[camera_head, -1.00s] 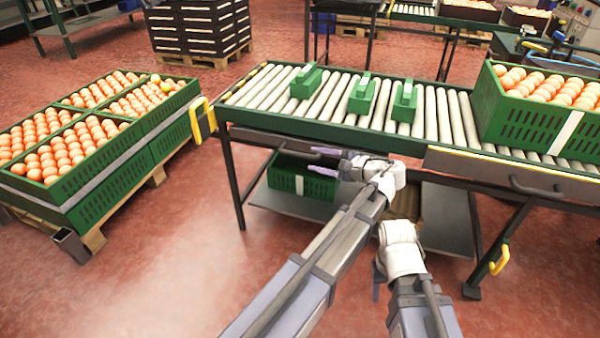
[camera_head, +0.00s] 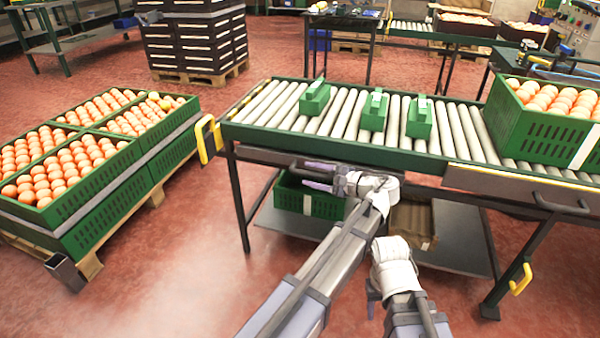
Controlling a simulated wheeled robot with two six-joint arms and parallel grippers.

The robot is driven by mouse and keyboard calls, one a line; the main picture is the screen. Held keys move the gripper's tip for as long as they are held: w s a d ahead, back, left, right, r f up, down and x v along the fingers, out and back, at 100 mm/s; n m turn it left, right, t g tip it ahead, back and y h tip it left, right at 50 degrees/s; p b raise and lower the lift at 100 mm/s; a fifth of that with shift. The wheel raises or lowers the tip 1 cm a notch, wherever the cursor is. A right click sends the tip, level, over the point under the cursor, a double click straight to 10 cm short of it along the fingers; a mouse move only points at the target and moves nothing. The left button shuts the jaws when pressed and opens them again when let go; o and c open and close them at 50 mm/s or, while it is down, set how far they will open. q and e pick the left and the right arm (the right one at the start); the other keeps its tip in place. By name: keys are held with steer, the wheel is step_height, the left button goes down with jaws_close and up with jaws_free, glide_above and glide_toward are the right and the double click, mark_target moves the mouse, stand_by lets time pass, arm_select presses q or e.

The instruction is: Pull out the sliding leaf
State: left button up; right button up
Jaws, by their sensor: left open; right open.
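Two grey leaf panels sit under the front edge of the green roller conveyor (camera_head: 300,142). The left leaf (camera_head: 262,156) has a dark bar handle (camera_head: 296,168) and looks pushed in. The right leaf (camera_head: 500,184) has a similar dark handle (camera_head: 562,206). My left gripper (camera_head: 319,177) is open, its fingers pointing left at the left leaf's handle. They overlap the handle in the picture; I cannot tell whether they touch it. My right gripper (camera_head: 373,297) is open and lower, in front of the lower shelf, apart from both handles.
A green crate (camera_head: 325,204) and a brown carton (camera_head: 411,220) are on the lower shelf (camera_head: 455,240). Floor between is clear.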

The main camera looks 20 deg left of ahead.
arm_select(q)
steer(key=shift+w+a, duration=0.1)
steer(key=shift+a, duration=0.15)
steer(key=shift+c, duration=0.3)
jaws_close()
stand_by(1.0)
